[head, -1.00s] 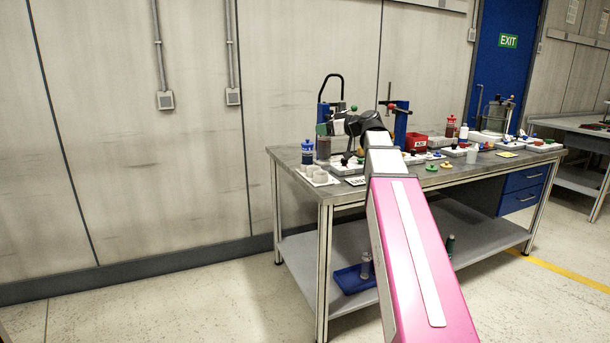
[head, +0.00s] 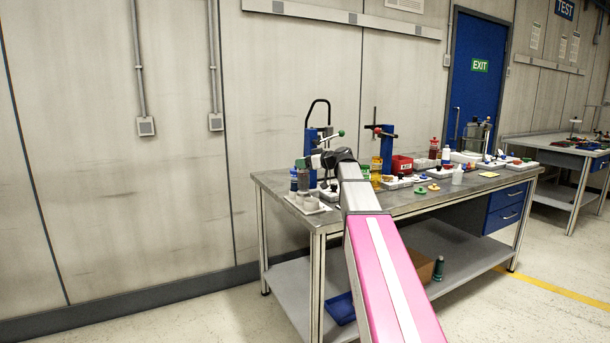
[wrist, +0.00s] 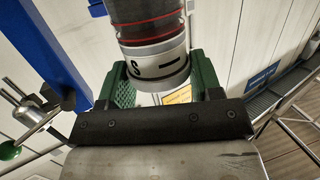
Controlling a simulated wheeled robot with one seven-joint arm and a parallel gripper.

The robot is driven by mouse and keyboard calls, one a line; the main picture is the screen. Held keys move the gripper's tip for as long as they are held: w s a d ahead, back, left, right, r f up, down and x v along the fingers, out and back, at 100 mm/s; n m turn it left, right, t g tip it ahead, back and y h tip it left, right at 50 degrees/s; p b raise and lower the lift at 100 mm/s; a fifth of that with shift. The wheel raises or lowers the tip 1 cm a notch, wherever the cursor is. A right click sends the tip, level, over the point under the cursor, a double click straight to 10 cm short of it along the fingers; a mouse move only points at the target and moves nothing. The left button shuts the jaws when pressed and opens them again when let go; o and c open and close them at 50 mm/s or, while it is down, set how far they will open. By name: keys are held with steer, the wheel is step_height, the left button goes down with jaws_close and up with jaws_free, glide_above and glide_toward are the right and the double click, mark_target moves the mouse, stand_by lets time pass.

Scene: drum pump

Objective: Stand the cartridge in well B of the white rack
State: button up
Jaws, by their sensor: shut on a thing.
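My gripper (wrist: 160,80) has green finger pads closed on the cartridge (wrist: 150,25), a dark cylinder with red lines and a silver end ring marked "S". In the head view my gripper (head: 311,161) is over the bench's left end, with the small dark cartridge (head: 303,179) appearing just below it. The white rack (head: 315,210) with grey wells lies beneath, near the bench's front left corner. The cartridge seems upright over or just behind the rack. Whether it touches a well, and the well letters, cannot be made out.
A dark bottle (head: 293,183) stands close to the left of the cartridge. A blue post stand (head: 387,150), amber bottle (head: 376,172) and red bin (head: 402,164) stand to the right. The grey bench (head: 420,203) has several small parts along it.

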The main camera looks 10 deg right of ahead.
mark_target(305, 172)
steer(key=shift+w+d+f, duration=0.15)
steer(key=shift+w+f, duration=0.2)
steer(key=shift+w, duration=0.2)
steer(key=shift+f, duration=2.1)
steer(key=o, duration=1.3)
steer(key=shift+c, duration=0.2)
steer(key=v, duration=1.2)
steer(key=shift+r, duration=0.25)
